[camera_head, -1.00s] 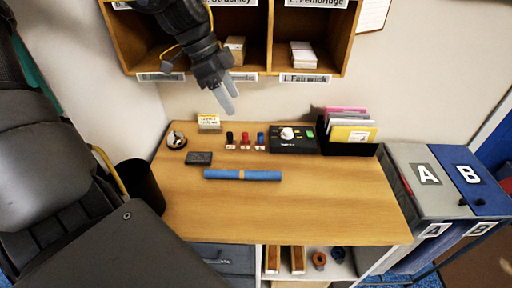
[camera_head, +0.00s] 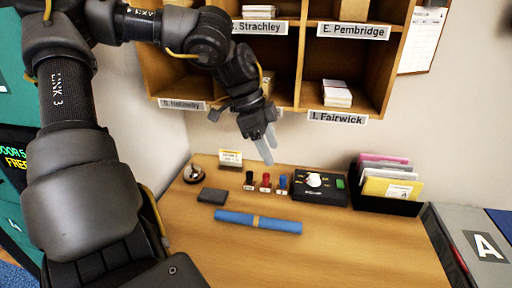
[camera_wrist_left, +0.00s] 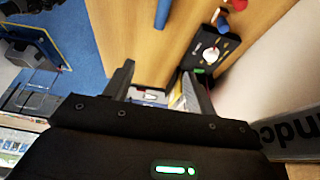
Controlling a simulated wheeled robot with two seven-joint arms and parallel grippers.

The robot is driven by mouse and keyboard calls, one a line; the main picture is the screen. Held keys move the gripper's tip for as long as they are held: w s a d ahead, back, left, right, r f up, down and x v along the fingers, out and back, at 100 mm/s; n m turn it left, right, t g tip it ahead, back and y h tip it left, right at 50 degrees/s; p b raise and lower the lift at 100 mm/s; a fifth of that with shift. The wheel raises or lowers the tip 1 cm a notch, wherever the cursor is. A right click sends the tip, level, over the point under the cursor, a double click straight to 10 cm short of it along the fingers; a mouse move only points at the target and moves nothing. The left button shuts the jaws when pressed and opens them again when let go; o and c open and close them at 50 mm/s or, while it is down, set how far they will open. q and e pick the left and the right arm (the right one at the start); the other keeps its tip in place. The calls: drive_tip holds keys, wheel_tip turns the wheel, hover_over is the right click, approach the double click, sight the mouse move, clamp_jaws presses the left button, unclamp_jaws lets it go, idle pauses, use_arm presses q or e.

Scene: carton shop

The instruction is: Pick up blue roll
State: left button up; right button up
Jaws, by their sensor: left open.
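The blue roll (camera_head: 258,222) lies flat on the wooden desk (camera_head: 330,245) in the head view, with a tan band around its middle. One end of a blue cylinder, likely the roll (camera_wrist_left: 162,14), shows at the top edge of the left wrist view. My left gripper (camera_head: 268,150) is open and empty above the back of the desk, in front of the pigeonhole shelf and apart from the roll. Its fingers also show in the left wrist view (camera_wrist_left: 158,88). My right gripper is in neither current view.
Behind the roll stand several small stamps (camera_head: 266,182), a black control box (camera_head: 319,188), a dark pad (camera_head: 212,195), a bell (camera_head: 194,173) and a small card (camera_head: 230,158). A file holder (camera_head: 388,186) is at right. The pigeonhole shelf (camera_head: 290,65) hangs above. The desk front is clear.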

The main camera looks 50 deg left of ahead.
use_arm(q)
drive_tip(key=b, duration=1.3)
approach(280, 221)
drive_tip(key=r, duration=0.1)
drive_tip(key=shift+w+a+f, duration=0.15)
drive_tip(key=shift+a, duration=0.05)
use_arm(e)
drive_tip(key=w+f, duration=0.7)
drive_tip(key=f, duration=0.1)
drive_tip(key=shift+w+f, duration=0.25)
drive_tip(key=shift+f, duration=0.1)
drive_tip(key=shift+d, duration=0.1)
use_arm(q)
drive_tip(key=x, duration=0.5)
drive_tip(key=shift+f+b, duration=0.25)
drive_tip(key=shift+b, duration=0.1)
drive_tip(key=shift+d+f, duration=0.25)
drive_tip(key=shift+f, duration=0.15)
drive_tip(key=x, duration=0.4)
drive_tip(key=shift+d+f, duration=0.1)
drive_tip(key=shift+f, duration=0.05)
use_arm(e)
drive_tip(key=shift+w+r, duration=0.1)
